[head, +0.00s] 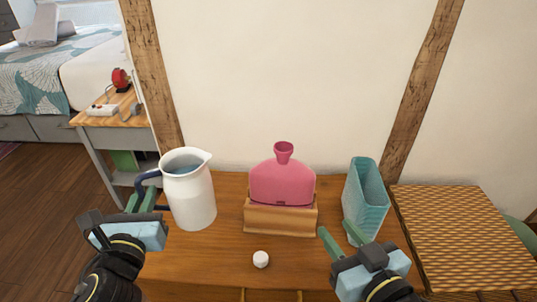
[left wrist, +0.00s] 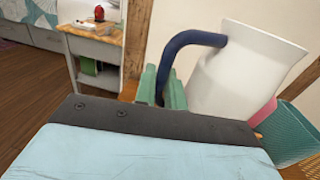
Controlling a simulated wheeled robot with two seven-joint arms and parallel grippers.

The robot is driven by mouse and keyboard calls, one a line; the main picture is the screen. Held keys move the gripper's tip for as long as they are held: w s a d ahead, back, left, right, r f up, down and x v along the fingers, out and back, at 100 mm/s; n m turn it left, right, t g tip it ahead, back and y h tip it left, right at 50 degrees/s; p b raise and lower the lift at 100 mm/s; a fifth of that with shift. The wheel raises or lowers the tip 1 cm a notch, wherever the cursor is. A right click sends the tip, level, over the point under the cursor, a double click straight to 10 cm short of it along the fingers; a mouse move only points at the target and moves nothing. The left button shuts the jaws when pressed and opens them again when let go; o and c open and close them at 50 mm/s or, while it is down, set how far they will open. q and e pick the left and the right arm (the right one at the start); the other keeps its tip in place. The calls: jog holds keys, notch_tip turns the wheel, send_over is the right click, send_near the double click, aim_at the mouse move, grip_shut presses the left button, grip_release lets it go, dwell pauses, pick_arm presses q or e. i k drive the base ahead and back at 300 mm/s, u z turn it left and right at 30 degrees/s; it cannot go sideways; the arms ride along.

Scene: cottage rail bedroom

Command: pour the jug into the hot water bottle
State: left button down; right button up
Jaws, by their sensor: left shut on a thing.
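The white jug (head: 190,200), with water visible inside, is upright at the left of the wooden table, its spout pointing right. My left gripper (head: 147,195) is shut on the jug's dark blue handle; the left wrist view shows its green fingers around the handle (left wrist: 185,42) and the jug (left wrist: 235,75) beside it. The pink hot water bottle (head: 282,183) stands upright in a wooden holder (head: 280,220) at the middle, its neck upward and its mouth uncovered. My right gripper (head: 340,238) is open and empty, in front of the teal vase.
The ribbed teal vase (head: 365,200) stands right of the bottle. A small white cap (head: 261,259) lies at the table's (head: 215,262) front. A woven box (head: 465,240) is at the right. The wall is close behind. A side table (head: 100,118) is at back left.

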aim_at(282, 180)
jog(key=u, duration=0.5)
jog(key=k, duration=1.1)
jog(key=z, duration=0.05)
jog(key=i, duration=0.4)
jog(key=z, duration=0.85)
jog(key=i, duration=0.45)
jog(key=z, duration=0.3)
